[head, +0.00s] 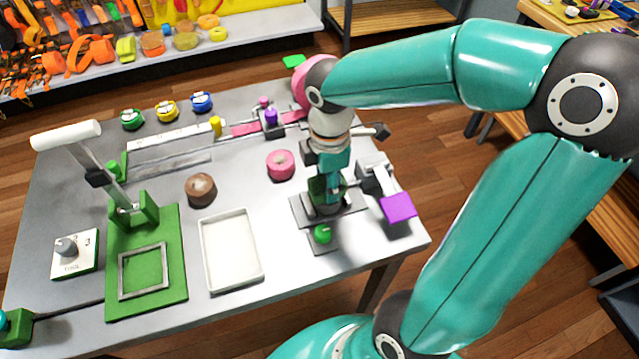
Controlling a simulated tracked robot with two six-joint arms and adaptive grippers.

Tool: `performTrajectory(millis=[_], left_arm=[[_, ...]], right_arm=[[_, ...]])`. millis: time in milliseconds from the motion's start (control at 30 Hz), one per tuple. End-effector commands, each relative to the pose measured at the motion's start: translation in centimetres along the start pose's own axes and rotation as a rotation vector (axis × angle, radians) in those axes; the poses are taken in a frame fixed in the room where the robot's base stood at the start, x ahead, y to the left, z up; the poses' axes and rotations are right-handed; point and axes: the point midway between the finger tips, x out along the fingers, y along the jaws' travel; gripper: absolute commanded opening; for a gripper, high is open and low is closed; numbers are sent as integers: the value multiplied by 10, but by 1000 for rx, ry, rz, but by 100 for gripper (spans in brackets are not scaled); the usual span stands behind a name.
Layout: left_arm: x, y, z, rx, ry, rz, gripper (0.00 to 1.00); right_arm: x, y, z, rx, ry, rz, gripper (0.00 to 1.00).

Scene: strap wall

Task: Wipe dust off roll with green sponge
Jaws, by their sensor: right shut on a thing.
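My right gripper (326,192) points down over a grey plate at the right side of the table. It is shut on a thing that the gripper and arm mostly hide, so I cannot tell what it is. A bright green flat block (293,62), possibly the sponge, lies at the table's far edge behind my right wrist. A brown, dusty-looking roll (201,189) lies mid-table, left of a pink roll (281,165). Both are apart from the gripper. My left gripper is not in view.
A white tray (230,284) lies at the front, beside a green base (176,271) with a white-handled lever. Green, yellow and blue rolls (166,111) stand at the back left. A purple pad (397,208) is at the right edge. Bare table lies around the brown roll.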

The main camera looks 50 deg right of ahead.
Motion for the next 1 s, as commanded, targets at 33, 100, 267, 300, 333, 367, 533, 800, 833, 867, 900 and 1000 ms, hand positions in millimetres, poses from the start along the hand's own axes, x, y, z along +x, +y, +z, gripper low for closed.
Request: performTrajectory(millis=[33,100,267,300,333,367,533,800,833,867,900,1000], left_arm=[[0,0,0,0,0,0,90],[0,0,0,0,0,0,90],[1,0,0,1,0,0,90],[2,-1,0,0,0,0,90],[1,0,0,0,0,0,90],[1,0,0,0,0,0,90],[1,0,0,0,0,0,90],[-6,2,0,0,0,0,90],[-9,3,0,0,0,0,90],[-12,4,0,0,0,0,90],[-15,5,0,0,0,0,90],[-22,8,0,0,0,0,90]], right_arm=[[2,2,4,4,-1,-2,12],[0,4,8,3,-1,-1,12],[1,7,17,4,0,0,12],[2,6,20,10,0,-1,12],[2,5,15,4,0,-1,12],[1,4,12,0,1,0,12],[0,-1,-2,-4,1,0,12],[-8,-10,-19,-1,1,0,12],[-10,-10,-19,-1,0,-1,12],[-20,-9,-20,-1,3,4,12],[-23,-10,-19,-1,2,1,12],[-32,-10,-18,1,1,0,12]])
